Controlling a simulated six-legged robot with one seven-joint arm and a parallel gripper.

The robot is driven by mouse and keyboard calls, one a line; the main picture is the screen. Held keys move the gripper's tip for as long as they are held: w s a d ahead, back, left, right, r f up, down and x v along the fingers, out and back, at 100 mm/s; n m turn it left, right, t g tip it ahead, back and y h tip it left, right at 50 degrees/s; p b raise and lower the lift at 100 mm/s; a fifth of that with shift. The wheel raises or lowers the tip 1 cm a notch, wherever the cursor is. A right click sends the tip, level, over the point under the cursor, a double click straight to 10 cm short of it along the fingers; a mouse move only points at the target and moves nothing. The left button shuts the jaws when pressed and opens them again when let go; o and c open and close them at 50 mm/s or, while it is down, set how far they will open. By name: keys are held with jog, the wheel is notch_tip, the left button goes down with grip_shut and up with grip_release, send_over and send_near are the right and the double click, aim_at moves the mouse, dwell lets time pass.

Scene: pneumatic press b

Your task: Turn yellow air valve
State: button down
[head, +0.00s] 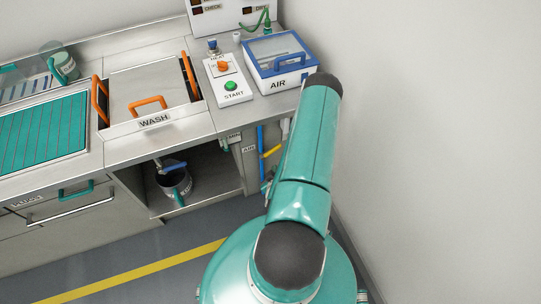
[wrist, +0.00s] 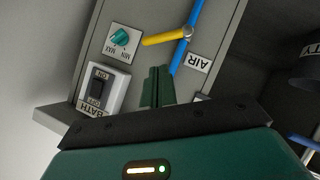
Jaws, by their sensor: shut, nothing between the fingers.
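The yellow air valve handle (wrist: 164,38) shows in the wrist view, joined to a blue pipe (wrist: 193,22) at a round metal pivot. The handle points left from the pipe, across it and not along it. An AIR label (wrist: 198,63) sits to the right of the pipe. In the head view the yellow handle (head: 272,151) shows beside the blue pipe (head: 261,139), left of my arm. My gripper (wrist: 158,86) is shut and empty, its dark green fingers just below the handle in the wrist view, apart from it in the picture. My arm hides the gripper in the head view.
Left of the fingers in the wrist view are a MIN–MAX knob (wrist: 120,38) and a BATH switch (wrist: 99,87). In the head view an open shelf with a metal pot (head: 174,182) is left of the valve. A wall (head: 430,130) stands close on the right.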

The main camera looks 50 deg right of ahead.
aim_at(274, 150)
jog(key=x, duration=1.3)
jog(key=shift+w+d+f, duration=0.1)
jog(key=shift+d, duration=0.2)
